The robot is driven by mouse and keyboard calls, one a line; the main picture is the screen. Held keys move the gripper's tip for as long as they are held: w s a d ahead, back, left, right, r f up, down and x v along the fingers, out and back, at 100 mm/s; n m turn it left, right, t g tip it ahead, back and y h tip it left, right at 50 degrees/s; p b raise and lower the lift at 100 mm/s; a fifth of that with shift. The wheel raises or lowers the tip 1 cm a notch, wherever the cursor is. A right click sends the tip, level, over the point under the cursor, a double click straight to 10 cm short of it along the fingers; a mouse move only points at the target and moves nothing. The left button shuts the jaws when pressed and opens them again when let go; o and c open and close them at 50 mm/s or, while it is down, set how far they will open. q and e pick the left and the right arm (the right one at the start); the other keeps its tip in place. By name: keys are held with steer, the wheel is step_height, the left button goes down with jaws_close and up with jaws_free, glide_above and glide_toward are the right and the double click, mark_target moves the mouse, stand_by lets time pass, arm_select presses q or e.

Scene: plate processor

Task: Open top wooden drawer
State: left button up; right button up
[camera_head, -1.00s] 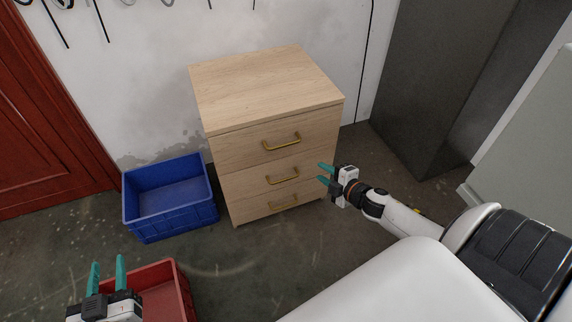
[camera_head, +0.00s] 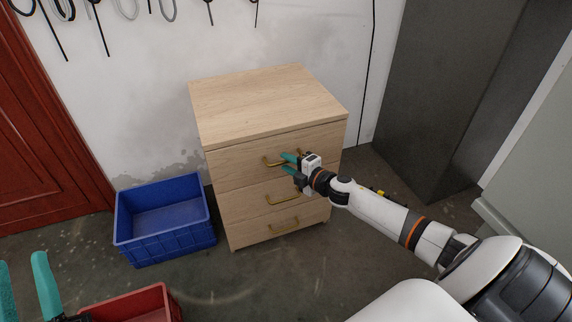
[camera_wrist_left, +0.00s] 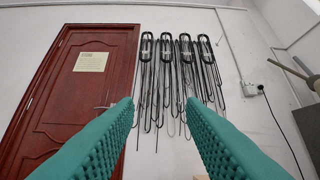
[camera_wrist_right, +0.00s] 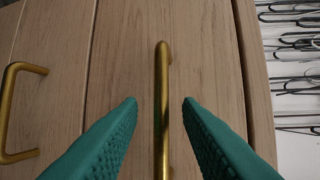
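The light wooden cabinet (camera_head: 268,95) has three drawers, each with a brass bar handle. The top drawer (camera_head: 235,167) is closed. Its handle (camera_head: 272,162) is partly hidden by my right gripper in the head view. My right gripper (camera_head: 287,164) is open in front of this handle. In the right wrist view, the top handle (camera_wrist_right: 161,110) runs between the two teal fingers, with a gap on either side. My left gripper (camera_head: 22,285) is open and empty at the lower left, away from the cabinet. In the left wrist view, its fingers (camera_wrist_left: 160,110) point toward the wall.
A blue crate (camera_head: 165,247) stands on the floor left of the cabinet. A red crate (camera_head: 170,300) is at the lower left near my left gripper. A dark grey cabinet (camera_head: 440,90) stands at right. A red door (camera_head: 40,140) is at left.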

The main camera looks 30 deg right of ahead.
arm_select(q)
steer(key=shift+s+r+t+h, duration=0.3)
steer(key=shift+s+r+t, duration=0.1)
steer(key=shift+s+r, duration=0.1)
arm_select(e)
steer(key=shift+x, duration=0.75)
steer(key=shift+c, duration=0.4)
jaws_close()
